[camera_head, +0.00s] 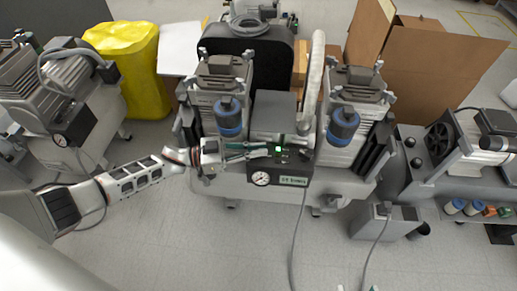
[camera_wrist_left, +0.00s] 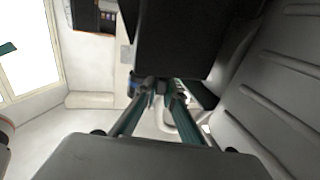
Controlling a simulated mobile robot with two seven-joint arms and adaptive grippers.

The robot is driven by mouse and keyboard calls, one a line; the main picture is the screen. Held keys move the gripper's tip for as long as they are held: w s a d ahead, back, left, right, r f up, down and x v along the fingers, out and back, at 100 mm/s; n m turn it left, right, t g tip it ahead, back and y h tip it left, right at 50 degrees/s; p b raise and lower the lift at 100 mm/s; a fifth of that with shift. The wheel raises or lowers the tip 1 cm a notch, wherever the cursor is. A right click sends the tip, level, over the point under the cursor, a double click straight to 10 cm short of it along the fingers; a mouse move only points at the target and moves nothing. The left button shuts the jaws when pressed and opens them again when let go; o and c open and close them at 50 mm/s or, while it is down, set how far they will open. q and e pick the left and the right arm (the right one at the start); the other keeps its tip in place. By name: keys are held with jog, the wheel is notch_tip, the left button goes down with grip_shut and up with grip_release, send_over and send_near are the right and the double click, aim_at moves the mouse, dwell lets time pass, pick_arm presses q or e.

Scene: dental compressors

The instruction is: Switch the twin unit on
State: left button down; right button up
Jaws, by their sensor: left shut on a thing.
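The twin unit (camera_head: 330,185) stands in the middle of the head view, with two grey motor heads, two blue-banded filters and a dark control box (camera_head: 262,165) between them. In the left wrist view the fingers (camera_wrist_left: 164,88) converge beside a dark box.
Another compressor (camera_head: 60,90) stands at the left beside a yellow-covered bin (camera_head: 125,55). Cardboard boxes (camera_head: 425,65) stand behind at the right. A grey unit (camera_head: 450,165) and a small grey box (camera_head: 382,222) stand at the right. Cables cross the open floor in front.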

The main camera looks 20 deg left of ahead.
pick_arm(q)
jog(key=c, duration=2.1)
grip_release()
jog(key=shift+c, duration=0.2)
jog(key=v, duration=1.2)
